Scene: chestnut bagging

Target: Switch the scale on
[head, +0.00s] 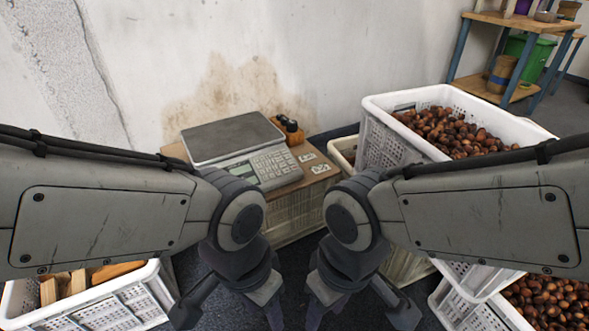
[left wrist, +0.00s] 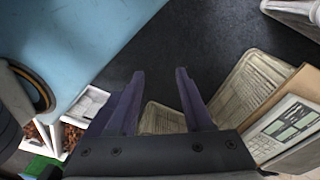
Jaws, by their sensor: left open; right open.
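The scale (head: 235,150) stands on a small wooden-topped stand against the wall, with a grey weighing plate (head: 230,137) and a front panel with a keypad (head: 272,163) and small display (head: 241,170). Whether the display is lit is too small to tell. Part of the scale's keypad side shows at the right edge of the left wrist view (left wrist: 291,126). My left gripper (head: 230,312) is open, pointing down in front of the stand, apart from the scale; its empty fingers also show in the left wrist view (left wrist: 157,95). My right gripper (head: 357,312) is open beside it and appears empty.
Beside the scale are a wooden holder with dark items (head: 289,128) and small cards (head: 316,165). White crates of chestnuts (head: 400,98) stand stacked at right. A crate (head: 125,300) with wooden pieces sits at lower left. A shelf (head: 515,22) is at back right.

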